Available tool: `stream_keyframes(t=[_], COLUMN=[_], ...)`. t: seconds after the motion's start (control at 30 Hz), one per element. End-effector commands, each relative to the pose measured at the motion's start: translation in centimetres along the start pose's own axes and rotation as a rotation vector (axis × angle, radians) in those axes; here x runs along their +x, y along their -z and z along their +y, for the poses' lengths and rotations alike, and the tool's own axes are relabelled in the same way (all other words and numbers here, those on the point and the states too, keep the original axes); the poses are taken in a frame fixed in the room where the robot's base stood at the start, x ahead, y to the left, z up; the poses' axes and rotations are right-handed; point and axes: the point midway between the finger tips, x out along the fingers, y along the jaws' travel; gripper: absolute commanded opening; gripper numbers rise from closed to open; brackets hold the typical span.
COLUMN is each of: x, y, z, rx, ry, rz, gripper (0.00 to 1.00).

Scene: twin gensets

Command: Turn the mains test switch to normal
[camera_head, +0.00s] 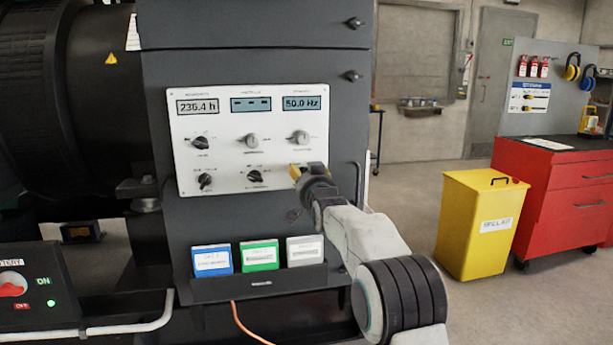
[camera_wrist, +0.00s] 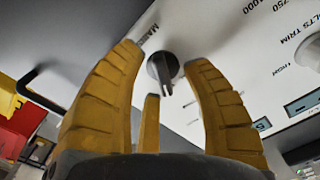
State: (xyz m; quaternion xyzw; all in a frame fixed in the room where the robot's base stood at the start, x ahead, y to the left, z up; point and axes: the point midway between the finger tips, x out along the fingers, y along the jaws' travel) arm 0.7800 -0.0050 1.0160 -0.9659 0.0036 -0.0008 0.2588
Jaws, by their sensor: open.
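The white control panel (camera_head: 236,110) is on the front of the dark genset cabinet. My gripper (camera_head: 297,171) is at the panel's lower right corner, and its yellow fingers hide what is behind them in the head view. In the wrist view my gripper (camera_wrist: 158,62) is open, one finger on each side of a dark grey knob (camera_wrist: 164,73). The knob's pointer ridge shows between the fingers. A partly hidden label beginning "MAIN" is next to it, which fits the mains test switch. I cannot tell whether the fingers touch the knob.
Other knobs surround it on the panel, including a black one (camera_head: 254,176) to the left and a grey one (camera_head: 299,137) above. A tray (camera_head: 262,284) with three card boxes juts out below. A yellow bin (camera_head: 480,224) and red cabinet (camera_head: 562,192) stand right.

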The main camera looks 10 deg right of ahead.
Motion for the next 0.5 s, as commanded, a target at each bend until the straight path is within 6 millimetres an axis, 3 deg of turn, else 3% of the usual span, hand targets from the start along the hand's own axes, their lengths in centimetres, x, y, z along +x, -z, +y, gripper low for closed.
stream_keyframes(t=[0.5], x=[-0.02], y=[0.02], z=[-0.02], rx=[0.000], ry=[0.000], rz=[0.000], gripper=[0.05])
